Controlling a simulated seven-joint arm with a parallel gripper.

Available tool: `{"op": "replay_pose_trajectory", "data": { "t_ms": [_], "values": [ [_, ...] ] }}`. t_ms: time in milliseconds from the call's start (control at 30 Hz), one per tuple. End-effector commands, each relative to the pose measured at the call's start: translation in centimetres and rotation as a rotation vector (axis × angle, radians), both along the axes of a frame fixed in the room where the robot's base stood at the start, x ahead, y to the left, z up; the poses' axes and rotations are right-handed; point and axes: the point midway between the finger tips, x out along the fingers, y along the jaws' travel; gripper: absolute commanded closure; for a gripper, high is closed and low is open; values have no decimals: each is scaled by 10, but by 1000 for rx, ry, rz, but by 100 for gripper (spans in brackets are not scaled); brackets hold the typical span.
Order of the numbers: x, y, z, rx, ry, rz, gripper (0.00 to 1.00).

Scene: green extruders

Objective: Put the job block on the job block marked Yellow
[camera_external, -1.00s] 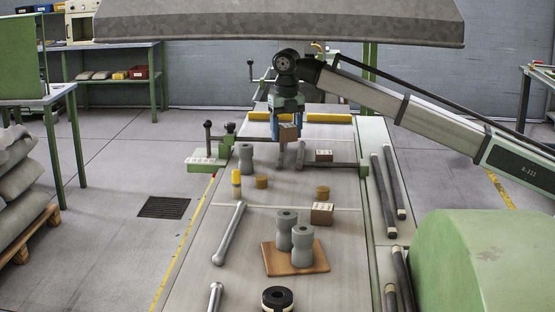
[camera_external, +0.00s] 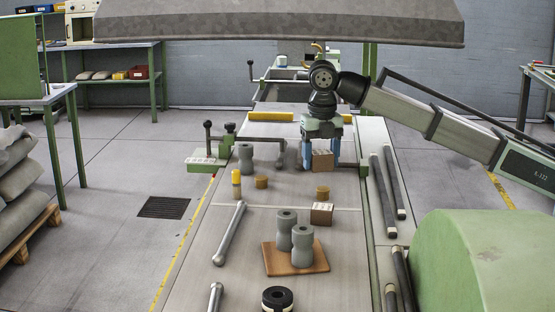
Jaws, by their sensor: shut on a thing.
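My gripper (camera_external: 321,160) is on the right half of the bench, with its two blue fingers pointing down. It is shut on a brown job block (camera_external: 322,161), which shows between the fingers. The held block is at the spot of another job block with a white label. That lower block is largely hidden by it, and I cannot tell whether the two touch. Another brown job block with a white labelled top (camera_external: 322,213) sits nearer on the bench. The writing on the labels is too small to read.
Tan cylinders (camera_external: 262,182) and a yellow bottle (camera_external: 236,184) stand left of my gripper. A clamp bar (camera_external: 262,139) lies close by on the left. Grey extruded pieces (camera_external: 302,248) stand on a wooden board (camera_external: 283,268). Dark rods (camera_external: 390,190) lie at right.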

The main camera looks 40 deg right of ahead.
Motion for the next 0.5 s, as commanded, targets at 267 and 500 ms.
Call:
{"op": "replay_pose_trajectory", "data": {
  "t_ms": [267,500],
  "values": [
    [-6,-7,-1,0,0,-259,68],
    [-6,-7,-5,-1,0,-344,68]
  ]
}}
